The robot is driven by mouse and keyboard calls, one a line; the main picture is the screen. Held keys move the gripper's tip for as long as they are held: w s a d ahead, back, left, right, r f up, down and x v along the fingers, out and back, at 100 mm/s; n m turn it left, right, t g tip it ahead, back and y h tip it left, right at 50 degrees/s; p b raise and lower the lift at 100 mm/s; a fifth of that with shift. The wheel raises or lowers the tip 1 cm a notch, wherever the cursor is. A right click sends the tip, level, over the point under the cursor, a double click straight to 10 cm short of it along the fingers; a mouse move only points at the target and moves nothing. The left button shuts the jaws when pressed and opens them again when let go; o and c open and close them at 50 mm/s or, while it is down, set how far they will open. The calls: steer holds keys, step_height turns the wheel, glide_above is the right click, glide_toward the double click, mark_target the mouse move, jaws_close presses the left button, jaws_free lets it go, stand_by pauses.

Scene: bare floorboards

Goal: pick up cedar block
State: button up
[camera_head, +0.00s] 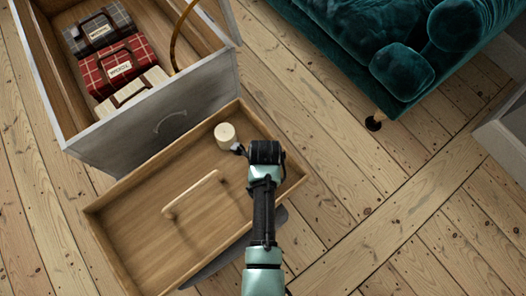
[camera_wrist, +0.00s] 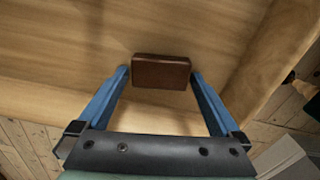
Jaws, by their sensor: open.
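A reddish-brown block, which looks like the cedar block (camera_wrist: 161,70), lies on the wooden floor of a drawer-like tray in the wrist view. My gripper (camera_wrist: 160,76) is open, with one blue finger near each end of the block. Narrow gaps seem to show at both sides; I cannot tell the height of the fingertips over the tray floor. In the head view my gripper (camera_head: 243,151) is over the tray's upper right part, and the block is hidden behind it.
The wooden tray (camera_head: 130,232) has raised walls close to my gripper. A grey cabinet (camera_head: 150,113) holds several cases. A teal sofa (camera_head: 370,40) stands upper right.

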steer(key=c, duration=1.1)
